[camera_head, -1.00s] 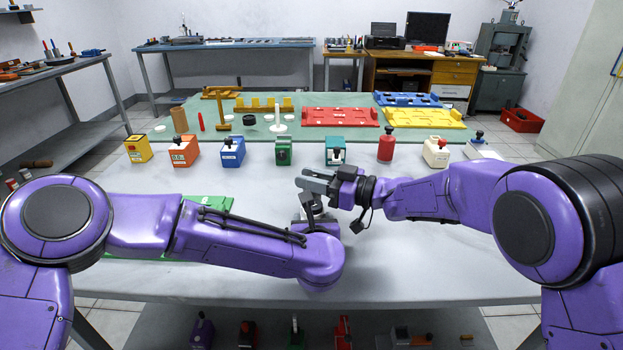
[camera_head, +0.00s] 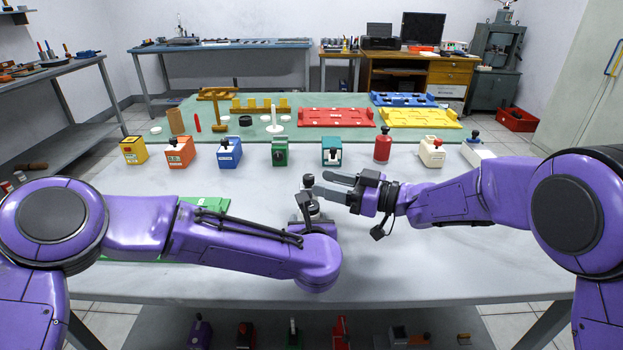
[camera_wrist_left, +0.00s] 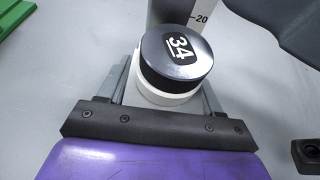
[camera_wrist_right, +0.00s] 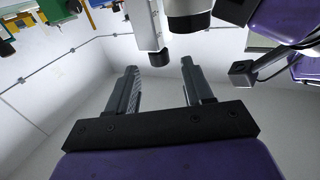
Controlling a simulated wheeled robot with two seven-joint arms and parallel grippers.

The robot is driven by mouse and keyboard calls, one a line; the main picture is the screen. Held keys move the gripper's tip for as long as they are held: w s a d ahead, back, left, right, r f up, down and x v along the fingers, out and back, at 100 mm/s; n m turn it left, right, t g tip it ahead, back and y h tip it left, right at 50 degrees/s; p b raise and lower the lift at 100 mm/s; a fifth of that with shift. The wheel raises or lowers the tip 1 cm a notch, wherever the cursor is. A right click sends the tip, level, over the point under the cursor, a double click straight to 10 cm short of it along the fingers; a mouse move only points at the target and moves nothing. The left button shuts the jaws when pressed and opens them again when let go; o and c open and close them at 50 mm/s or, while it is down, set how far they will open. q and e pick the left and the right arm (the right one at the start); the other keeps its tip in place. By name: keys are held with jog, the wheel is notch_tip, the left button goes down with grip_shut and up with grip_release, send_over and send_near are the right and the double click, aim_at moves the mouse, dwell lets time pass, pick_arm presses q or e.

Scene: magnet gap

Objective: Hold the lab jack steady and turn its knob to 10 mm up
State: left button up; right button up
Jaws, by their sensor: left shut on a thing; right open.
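The lab jack (camera_head: 298,218) stands on the table in front of me, its lower part largely hidden by my left arm. In the left wrist view it shows a round black cap marked 34 (camera_wrist_left: 176,58) on a white body, with a pale post (camera_wrist_left: 186,12) marked 20 behind. My left gripper (camera_wrist_left: 158,85) is shut on the white body below the cap. My right gripper (camera_head: 316,183) is open, its fingers pointing left close to the jack's dark top (camera_head: 308,181). In the right wrist view, a pale post with a dark tip (camera_wrist_right: 146,25) lies beyond the open fingers (camera_wrist_right: 159,68). I cannot tell whether they touch anything.
A green panel (camera_head: 208,204) lies left, partly under my left arm. The table's right front is clear.

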aim_at(308, 177)
jog(key=v, duration=0.6)
jog(key=shift+d, duration=0.4)
jog(key=shift+s, duration=0.15)
jog(key=w+a+g, duration=0.1)
jog(key=a, duration=0.2)
jog(key=w+a+n+g, duration=0.1)
jog(key=w+a, duration=0.1)
jog(key=a, duration=0.2)
jog(key=w+a+n+g+y, duration=0.1)
jog(key=a, duration=0.3)
jog(key=shift+w+a+g, duration=0.1)
jog(key=shift+w+g, duration=0.2)
jog(key=shift+w, duration=0.05)
grip_shut()
